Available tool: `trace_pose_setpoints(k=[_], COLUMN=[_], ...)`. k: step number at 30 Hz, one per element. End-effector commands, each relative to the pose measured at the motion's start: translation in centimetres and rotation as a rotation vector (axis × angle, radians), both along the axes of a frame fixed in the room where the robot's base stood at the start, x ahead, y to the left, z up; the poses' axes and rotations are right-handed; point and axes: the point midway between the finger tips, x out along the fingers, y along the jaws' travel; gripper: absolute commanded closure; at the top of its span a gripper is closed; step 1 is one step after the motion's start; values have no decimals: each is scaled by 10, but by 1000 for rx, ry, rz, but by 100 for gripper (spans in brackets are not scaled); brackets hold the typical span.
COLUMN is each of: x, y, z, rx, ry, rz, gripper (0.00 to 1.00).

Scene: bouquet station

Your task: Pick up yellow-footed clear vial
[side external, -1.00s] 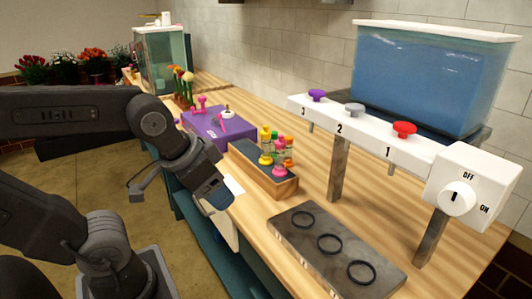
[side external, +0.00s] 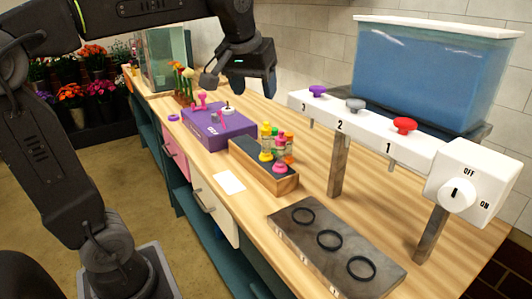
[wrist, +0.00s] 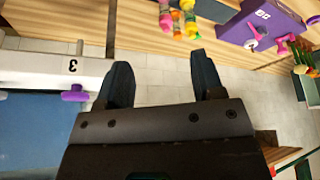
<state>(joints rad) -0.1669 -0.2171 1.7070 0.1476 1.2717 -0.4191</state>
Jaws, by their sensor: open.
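A wooden rack with a dark top (side external: 242,153) stands on the bench and holds several small vials with coloured ends. A yellow-footed vial (side external: 265,157) shows at the rack's front, beside a pink-footed one (side external: 279,168). Their contents are too small to tell apart. Vials also show at the top of the wrist view, with yellow (wrist: 190,18) and pink (wrist: 166,20) ends. My gripper (side external: 262,88) is open, empty and well above the bench, behind the rack and in front of the tiled wall. Its two fingers (wrist: 163,75) are spread apart in the wrist view.
A purple box (side external: 215,132) with pink items stands left of the rack. A grey plate (side external: 290,232) with three black rings lies at the front right. The white valve bar (side external: 362,126) and blue water tank (side external: 430,80) stand at the right. Bench around the white card (side external: 229,183) is clear.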

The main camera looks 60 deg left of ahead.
Motion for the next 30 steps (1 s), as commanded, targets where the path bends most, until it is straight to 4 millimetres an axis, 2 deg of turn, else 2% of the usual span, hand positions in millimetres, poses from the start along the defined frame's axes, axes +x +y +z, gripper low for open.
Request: trace_pose_setpoints(k=[1,3,6,12,16,23,30], x=[21,41,63,91,104,102,104], y=[16,35,57,90,107,104,109], z=[-3,-7,-13,-25,-34,-71,-96], rx=[-3,-4,-4,-1,1,0,1], ry=[11,17,22,23,23,25,26], rz=[78,168,273,418,491,484,483], gripper=[38,38,38,38,38,38,38])
